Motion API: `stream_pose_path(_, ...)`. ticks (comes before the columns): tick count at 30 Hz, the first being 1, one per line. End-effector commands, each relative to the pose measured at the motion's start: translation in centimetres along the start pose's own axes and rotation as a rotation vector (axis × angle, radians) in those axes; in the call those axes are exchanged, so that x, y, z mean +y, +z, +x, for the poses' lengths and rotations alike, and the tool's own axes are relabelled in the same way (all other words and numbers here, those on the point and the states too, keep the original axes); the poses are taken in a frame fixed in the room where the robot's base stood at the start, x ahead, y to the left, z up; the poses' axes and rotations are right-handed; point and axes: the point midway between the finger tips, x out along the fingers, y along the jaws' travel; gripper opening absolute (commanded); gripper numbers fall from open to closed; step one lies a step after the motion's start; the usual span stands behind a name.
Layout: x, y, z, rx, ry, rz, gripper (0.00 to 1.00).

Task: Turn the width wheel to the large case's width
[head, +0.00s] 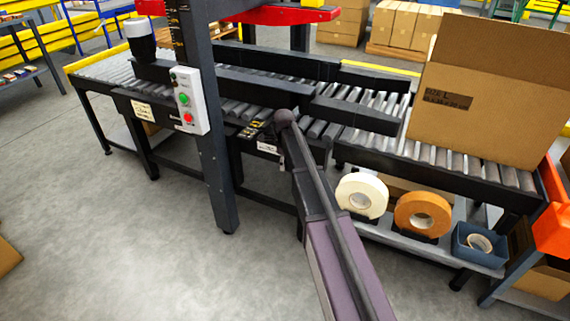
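A dark plate with yellow marks (254,129) sits on the conveyor's near edge. My arm reaches from the bottom of the picture to this edge, close to the plate's right side. A dark round knob (285,117) shows at its far end; I cannot tell whose part it is. I cannot make out the width wheel or my gripper's fingers there.
A dark upright post (205,110) carries a control box (189,101) with green and red buttons. White tape (362,196), orange tape (422,215) and a blue bin (479,246) stand on the lower shelf (400,243). The floor at front left is mostly clear.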

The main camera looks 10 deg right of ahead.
Motion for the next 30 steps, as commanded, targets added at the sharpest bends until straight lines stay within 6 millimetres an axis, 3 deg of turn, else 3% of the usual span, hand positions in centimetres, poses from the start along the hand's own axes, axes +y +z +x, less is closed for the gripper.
stream_pose_path(1, 0.0, -0.01, 0.0, 0.0, 0.0, 0.0, 0.24)
stream_pose_path(3, 0.0, -0.01, 0.0, 0.0, 0.0, 0.0, 0.03)
stream_pose_path(4, 0.0, -0.01, 0.0, 0.0, 0.0, 0.0, 0.0)
stream_pose_path(20, 0.13, -0.07, 0.02, -0.03, -0.003, 0.0, 0.0)
stream_pose_path(30, 0.31, -0.23, -0.14, -0.195, -0.022, 0.0, 0.0)
